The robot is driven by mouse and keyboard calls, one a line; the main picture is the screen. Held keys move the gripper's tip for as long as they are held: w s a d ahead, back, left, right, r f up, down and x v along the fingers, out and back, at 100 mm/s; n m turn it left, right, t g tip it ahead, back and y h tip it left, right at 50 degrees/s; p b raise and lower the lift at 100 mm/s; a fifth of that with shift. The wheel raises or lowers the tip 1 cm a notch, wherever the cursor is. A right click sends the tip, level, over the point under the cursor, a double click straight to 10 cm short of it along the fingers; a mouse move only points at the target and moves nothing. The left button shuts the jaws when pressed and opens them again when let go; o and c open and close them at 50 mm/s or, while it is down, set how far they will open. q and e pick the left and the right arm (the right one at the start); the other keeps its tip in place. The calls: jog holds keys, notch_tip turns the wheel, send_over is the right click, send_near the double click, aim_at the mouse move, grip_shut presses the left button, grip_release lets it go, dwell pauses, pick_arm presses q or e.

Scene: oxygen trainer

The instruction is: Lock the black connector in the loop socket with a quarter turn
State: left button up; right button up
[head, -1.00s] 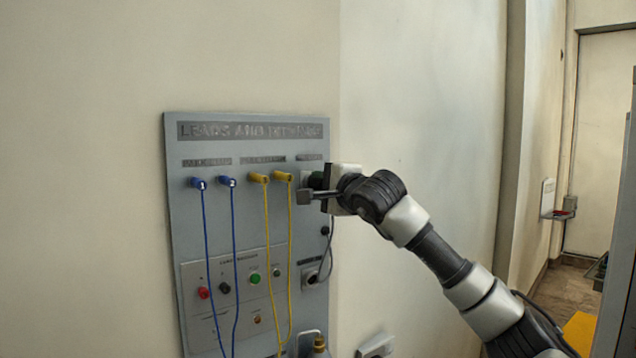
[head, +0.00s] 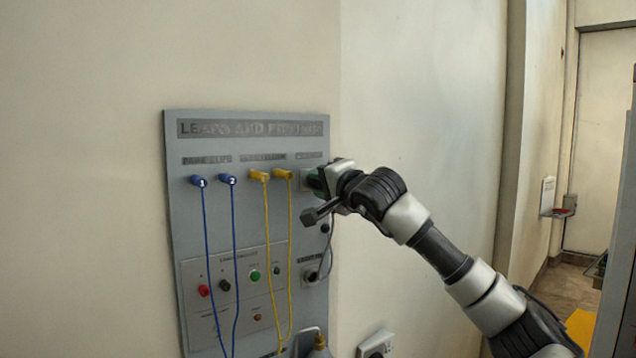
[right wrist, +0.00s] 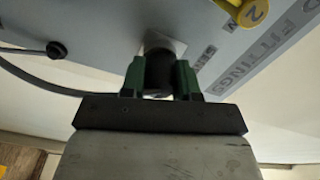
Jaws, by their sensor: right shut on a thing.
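My right gripper (head: 322,186) is at the upper right of the grey panel, in front of the socket plate (head: 305,181). In the right wrist view its two green-lined fingers (right wrist: 160,80) are shut on the black connector (right wrist: 159,68), one on each side. The connector's far end meets the light square socket plate (right wrist: 165,43); how deep it sits is hidden. In the head view the gripper covers the connector. My left gripper is not in view.
The panel (head: 245,150) stands against the wall. Blue plugs (head: 198,181) and yellow plugs (head: 258,175) with hanging leads are left of the gripper. A grey cable (head: 328,255) loops below it to a lower socket (head: 309,272). Free room lies to the right.

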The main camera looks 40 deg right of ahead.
jog(key=shift+n, duration=1.1)
jog(key=shift+f, duration=0.1)
jog(key=shift+s+b, duration=0.3)
jog(key=shift+s, duration=0.05)
jog(key=shift+s+a+b, duration=0.15)
jog(key=shift+s+b, duration=0.3)
jog(key=shift+s, duration=0.6)
jog(key=shift+s+a+b, duration=0.1)
jog(key=shift+s+b, duration=0.35)
jog(key=shift+s, duration=0.55)
